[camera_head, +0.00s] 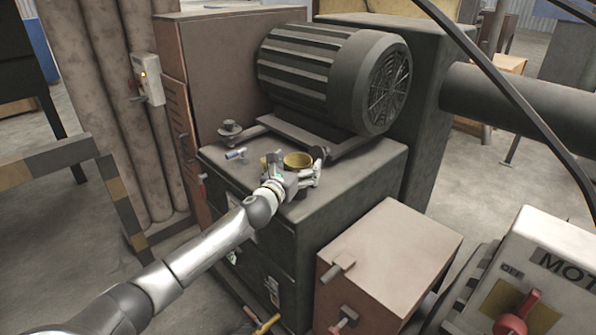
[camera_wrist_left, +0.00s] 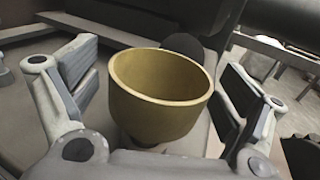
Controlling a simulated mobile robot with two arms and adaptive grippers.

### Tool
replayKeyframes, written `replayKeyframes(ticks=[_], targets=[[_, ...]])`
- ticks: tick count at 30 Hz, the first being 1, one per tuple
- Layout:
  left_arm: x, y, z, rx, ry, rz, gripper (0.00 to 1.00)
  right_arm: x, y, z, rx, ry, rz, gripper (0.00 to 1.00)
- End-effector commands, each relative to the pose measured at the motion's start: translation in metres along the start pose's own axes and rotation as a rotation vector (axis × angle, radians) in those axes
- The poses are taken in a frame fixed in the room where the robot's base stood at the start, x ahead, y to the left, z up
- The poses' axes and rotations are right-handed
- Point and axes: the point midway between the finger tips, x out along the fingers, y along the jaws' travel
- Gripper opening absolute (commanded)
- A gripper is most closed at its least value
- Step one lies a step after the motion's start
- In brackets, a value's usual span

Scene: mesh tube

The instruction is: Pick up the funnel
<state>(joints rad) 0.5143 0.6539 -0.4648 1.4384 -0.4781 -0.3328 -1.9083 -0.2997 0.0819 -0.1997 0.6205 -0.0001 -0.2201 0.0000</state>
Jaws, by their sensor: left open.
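The funnel (camera_head: 298,160) is a yellow-brown cup shape on top of the grey metal cabinet, in front of the motor. In the left wrist view the funnel (camera_wrist_left: 160,95) stands upright with its wide mouth up; its lower end is mostly hidden. My left gripper (camera_head: 318,170) reaches over the cabinet top at the funnel. In the left wrist view my left gripper (camera_wrist_left: 160,75) is open, with one finger on each side of the funnel and a visible gap on both sides. My right gripper is not in view.
The large ribbed motor (camera_head: 335,75) stands right behind the funnel. A brown box (camera_head: 390,255) and a motor switch box (camera_head: 545,270) are at front right.

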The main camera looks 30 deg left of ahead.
Motion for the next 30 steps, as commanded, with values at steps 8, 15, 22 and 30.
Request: replayKeyframes(ticks=[8, 15, 22, 30], targets=[[0.0011, -0.0003, -0.0005, 0.0, 0.001, 0.0, 0.92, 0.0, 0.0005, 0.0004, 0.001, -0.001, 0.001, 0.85], [0.001, -0.0001, -0.0005, 0.0, 0.001, 0.0, 0.61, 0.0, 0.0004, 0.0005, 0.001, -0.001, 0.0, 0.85], [0.001, 0.0, -0.0001, 0.001, 0.0, 0.0, 0.4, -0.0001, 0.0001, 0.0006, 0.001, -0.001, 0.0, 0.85], [0.0012, 0.0005, 0.0066, 0.002, -0.002, 0.0, 0.4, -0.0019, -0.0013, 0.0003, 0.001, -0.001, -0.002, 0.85]])
